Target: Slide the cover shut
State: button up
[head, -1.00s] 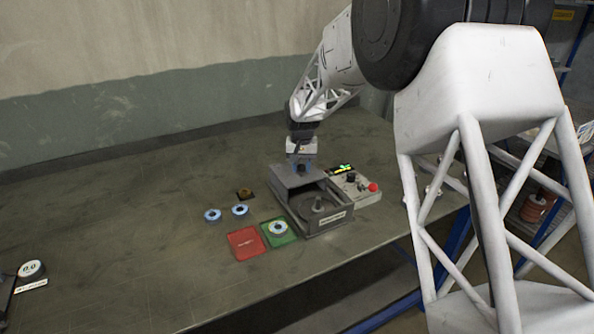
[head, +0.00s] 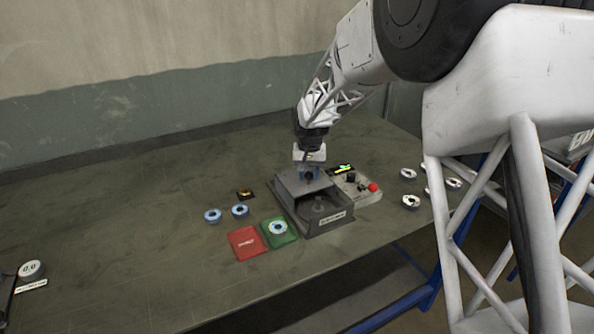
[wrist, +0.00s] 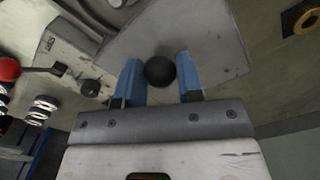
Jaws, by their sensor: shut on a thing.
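The grey box (head: 325,222) stands on the table with a sliding cover (head: 291,182) on its top. The cover lies over the back part of the box, and the front part is open with a round spindle (head: 318,206) showing inside. A dark round knob (wrist: 160,71) stands on the cover. My gripper (wrist: 161,78) is shut on the knob, with one blue finger on each side of it. In the head view my gripper (head: 309,173) is above the cover from behind.
Two blue-rimmed discs (head: 213,216) and a brown disc (head: 245,194) lie beyond. Several discs (head: 410,201) are at right.

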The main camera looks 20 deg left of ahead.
jog(key=shift+s+d, duration=3.2)
jog(key=o, duration=0.7)
jog(key=shift+r, duration=0.15)
jog(key=shift+r, duration=3.85)
